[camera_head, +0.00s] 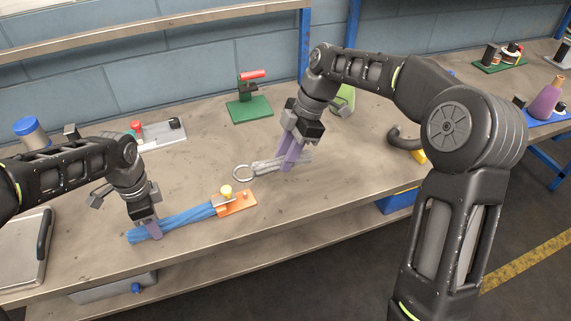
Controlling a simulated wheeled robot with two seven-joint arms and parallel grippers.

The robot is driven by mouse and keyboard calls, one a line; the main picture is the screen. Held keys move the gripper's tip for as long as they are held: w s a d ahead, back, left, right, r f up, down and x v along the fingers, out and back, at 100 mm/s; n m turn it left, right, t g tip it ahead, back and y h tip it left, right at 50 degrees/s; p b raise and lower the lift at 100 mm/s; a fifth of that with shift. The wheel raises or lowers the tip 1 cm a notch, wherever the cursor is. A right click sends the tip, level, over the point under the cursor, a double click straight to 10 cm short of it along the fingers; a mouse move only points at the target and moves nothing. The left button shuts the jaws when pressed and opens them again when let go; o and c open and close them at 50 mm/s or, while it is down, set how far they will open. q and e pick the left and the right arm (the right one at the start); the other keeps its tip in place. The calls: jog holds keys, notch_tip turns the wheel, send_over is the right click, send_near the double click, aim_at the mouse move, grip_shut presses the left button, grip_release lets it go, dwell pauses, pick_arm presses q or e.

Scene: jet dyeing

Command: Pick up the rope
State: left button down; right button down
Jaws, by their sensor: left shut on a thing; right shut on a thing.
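A blue rope-like bundle (188,219) lies slantwise along the bench front, its right end at an orange block (237,203) with a yellow knob. My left gripper (151,229) points down and is shut on the blue bundle near its left end. A grey strand-like piece (266,166) with a pale ring (243,173) at its left end is at the middle of the bench. I cannot tell whether either piece is clear of the bench top.
A green base with a red-handled clamp (250,100) stands behind the grey piece. A white plate with small parts (162,134) and a blue-capped container (31,133) are at the back left. The bench (200,180) is bare between them. A blue bin (397,202) is below the front edge.

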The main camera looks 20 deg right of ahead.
dwell(0.5)
pick_arm(q)
jog(key=c, duration=1)
grip_release()
jog(key=shift+r, duration=0.1)
notch_tip(320, 180, up, 12)
jog(key=shift+f, duration=0.1)
pick_arm(e)
jog(key=shift+s, duration=0.1)
